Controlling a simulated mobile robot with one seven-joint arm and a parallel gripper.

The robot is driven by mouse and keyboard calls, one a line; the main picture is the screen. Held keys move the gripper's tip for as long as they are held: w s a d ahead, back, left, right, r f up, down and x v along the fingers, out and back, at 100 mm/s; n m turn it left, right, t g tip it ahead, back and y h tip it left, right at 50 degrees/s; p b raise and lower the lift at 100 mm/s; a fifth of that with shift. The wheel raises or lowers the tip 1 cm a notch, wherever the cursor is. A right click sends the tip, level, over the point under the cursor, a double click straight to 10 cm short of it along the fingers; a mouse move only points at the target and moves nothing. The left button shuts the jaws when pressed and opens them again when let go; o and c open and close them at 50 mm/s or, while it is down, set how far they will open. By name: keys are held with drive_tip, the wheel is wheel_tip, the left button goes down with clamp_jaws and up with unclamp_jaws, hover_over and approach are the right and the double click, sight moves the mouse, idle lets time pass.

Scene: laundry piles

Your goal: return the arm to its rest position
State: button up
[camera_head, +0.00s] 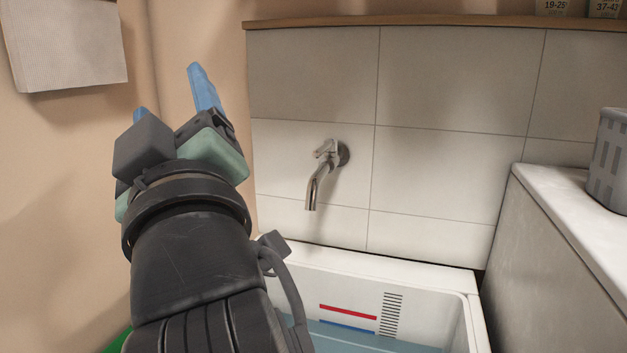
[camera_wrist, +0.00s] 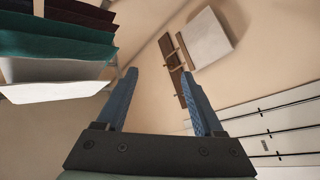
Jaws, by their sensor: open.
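My gripper (camera_head: 172,90) is raised at the left of the head view, in front of the beige wall. Its two blue fingers point up and away. In the wrist view my gripper (camera_wrist: 163,95) shows its fingers spread apart with nothing between them. The wall is behind the gap. My arm's dark wrist fills the lower left of the head view and hides part of the sink's left side.
A white sink (camera_head: 462,300) with bluish water stands below a wall tap (camera_head: 322,175). A counter (camera_head: 565,215) with a grey basket (camera_head: 610,160) is at the right. A white towel (camera_head: 68,45) hangs upper left.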

drive_tip(key=s+d+r+m+t+h, duration=0.3)
drive_tip(key=s+d+m+h, duration=0.2)
drive_tip(key=d+m, duration=0.1)
drive_tip(key=s+d+r+m+t+h, duration=0.3)
drive_tip(key=s+d+m+t+h, duration=0.1)
drive_tip(key=d+m, duration=0.2)
wheel_tip(320, 180, up, 18)
drive_tip(key=p, duration=1.7)
drive_tip(key=shift+s+d+m+p, duration=0.2)
drive_tip(key=shift+d+m+p, duration=0.1)
drive_tip(key=shift+p, duration=0.05)
